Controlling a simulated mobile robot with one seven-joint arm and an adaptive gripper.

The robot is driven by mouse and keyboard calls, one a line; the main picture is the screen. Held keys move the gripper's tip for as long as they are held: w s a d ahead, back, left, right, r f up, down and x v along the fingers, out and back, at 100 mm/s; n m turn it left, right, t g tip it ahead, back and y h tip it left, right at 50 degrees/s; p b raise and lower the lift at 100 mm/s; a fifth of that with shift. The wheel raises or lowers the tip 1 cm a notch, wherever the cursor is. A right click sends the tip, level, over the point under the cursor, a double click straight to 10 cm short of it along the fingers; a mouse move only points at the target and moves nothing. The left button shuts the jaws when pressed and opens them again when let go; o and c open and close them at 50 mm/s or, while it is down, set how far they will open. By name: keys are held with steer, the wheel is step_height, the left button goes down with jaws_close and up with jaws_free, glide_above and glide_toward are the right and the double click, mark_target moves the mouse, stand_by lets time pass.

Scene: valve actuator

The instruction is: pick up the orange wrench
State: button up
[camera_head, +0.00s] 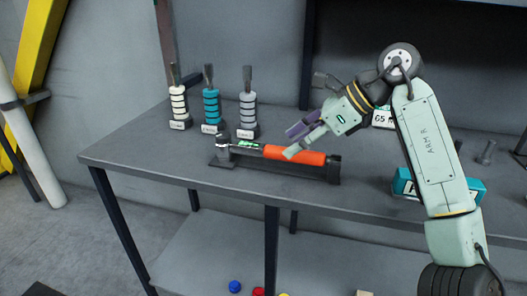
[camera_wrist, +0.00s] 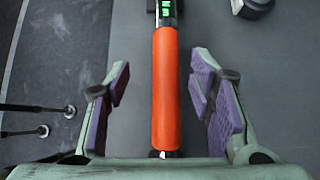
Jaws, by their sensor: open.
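The orange wrench (camera_head: 310,157) lies along a dark holder on the grey table in the head view. It has an orange handle, a metal shaft with a green lit display, and a metal head at the left end. In the wrist view the orange handle of the wrench (camera_wrist: 165,90) runs upright through the middle. My gripper (camera_head: 295,141) is at the handle in the head view. In the wrist view my gripper (camera_wrist: 163,97) is open, with one purple-padded finger on each side of the handle and a gap on both sides.
White (camera_head: 178,104), teal (camera_head: 211,108) and grey (camera_head: 247,112) ringed stands with labels stand at the table's back left. A teal block (camera_head: 404,184) sits right of the wrench, partly behind my arm. The table's front left (camera_head: 150,160) is bare.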

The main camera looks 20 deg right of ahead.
mark_target(282, 148)
steer(key=shift+w+r+p+x, duration=0.15)
steer(key=shift+p+x, duration=0.15)
steer(key=shift+x, duration=0.85)
steer(key=shift+w+p+x, duration=0.15)
steer(key=shift+p+x, duration=0.1)
steer(key=shift+x, duration=0.9)
steer(key=shift+w+r+p+x, duration=0.15)
steer(key=shift+p+x, duration=0.15)
steer(key=shift+x, duration=0.85)
steer(key=shift+c, duration=0.5)
jaws_close()
